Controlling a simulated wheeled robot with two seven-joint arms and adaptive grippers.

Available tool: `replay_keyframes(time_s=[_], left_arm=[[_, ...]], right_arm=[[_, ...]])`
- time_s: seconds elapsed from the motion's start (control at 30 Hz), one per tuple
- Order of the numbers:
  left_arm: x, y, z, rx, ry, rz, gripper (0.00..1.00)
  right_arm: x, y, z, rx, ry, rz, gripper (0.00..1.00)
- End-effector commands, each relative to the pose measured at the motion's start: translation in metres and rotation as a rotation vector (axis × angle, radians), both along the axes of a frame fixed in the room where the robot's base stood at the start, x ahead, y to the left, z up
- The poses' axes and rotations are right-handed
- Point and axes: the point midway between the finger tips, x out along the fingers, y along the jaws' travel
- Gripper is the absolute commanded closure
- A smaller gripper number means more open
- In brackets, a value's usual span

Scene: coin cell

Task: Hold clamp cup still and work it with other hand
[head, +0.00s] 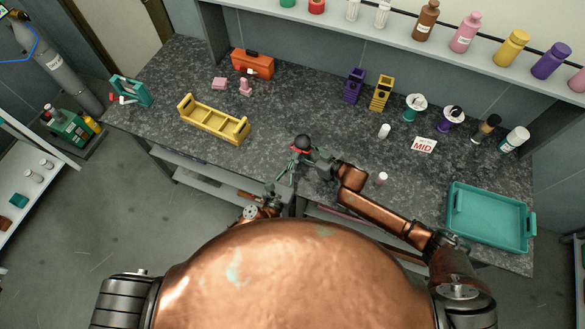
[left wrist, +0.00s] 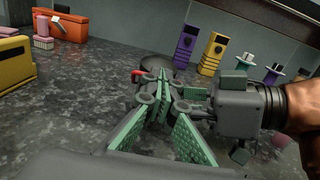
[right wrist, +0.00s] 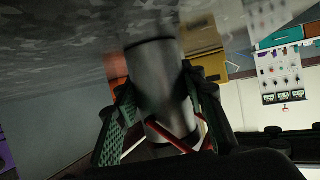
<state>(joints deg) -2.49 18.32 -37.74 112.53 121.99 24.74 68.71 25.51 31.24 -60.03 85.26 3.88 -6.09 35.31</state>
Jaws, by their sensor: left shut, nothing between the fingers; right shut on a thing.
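The clamp cup (head: 302,141) stands near the middle of the counter's front part, with a dark round top and a red part on its left. In the right wrist view the cup is a grey metal cylinder (right wrist: 155,85) between the green finger pads, with a red strip across it. My right gripper (head: 311,154) is shut on the cup. My left gripper (head: 289,164) is shut and empty, close in front of the cup. In the left wrist view its fingertips (left wrist: 163,77) are near the cup's red part (left wrist: 138,73), and the fingers hide much of the cup.
A yellow open carrier (head: 214,122) and an orange box (head: 252,64) stand to the left. Purple (head: 353,86) and yellow (head: 381,93) holders are behind. A white MID card (head: 424,145) and a teal tray (head: 490,218) lie to the right. A small white-capped vial (head: 382,178) stands near my right arm.

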Motion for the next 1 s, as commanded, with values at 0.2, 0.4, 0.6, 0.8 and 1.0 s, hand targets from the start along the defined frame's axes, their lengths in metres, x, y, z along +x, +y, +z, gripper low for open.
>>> replay_keyframes(time_s=[0.2,0.4,0.6,0.8,1.0], left_arm=[[0.012,-0.005,0.019,0.0,-0.003,-0.002,1.0],[0.025,-0.009,0.032,-0.001,-0.003,-0.002,1.0],[0.04,-0.013,0.042,0.0,-0.003,-0.001,1.0],[0.052,-0.016,0.048,0.003,0.01,0.001,1.0],[0.059,-0.018,0.05,0.016,0.06,0.003,1.0]], right_arm=[[0.0,0.0,0.0,0.0,0.0,0.0,0.93],[0.0,0.0,0.0,0.0,0.0,0.001,0.93],[-0.001,0.0,0.0,0.0,0.0,0.001,0.93],[-0.001,0.0,0.0,0.0,0.0,0.001,0.93],[-0.001,0.0,-0.001,-0.001,0.001,0.001,0.93]])
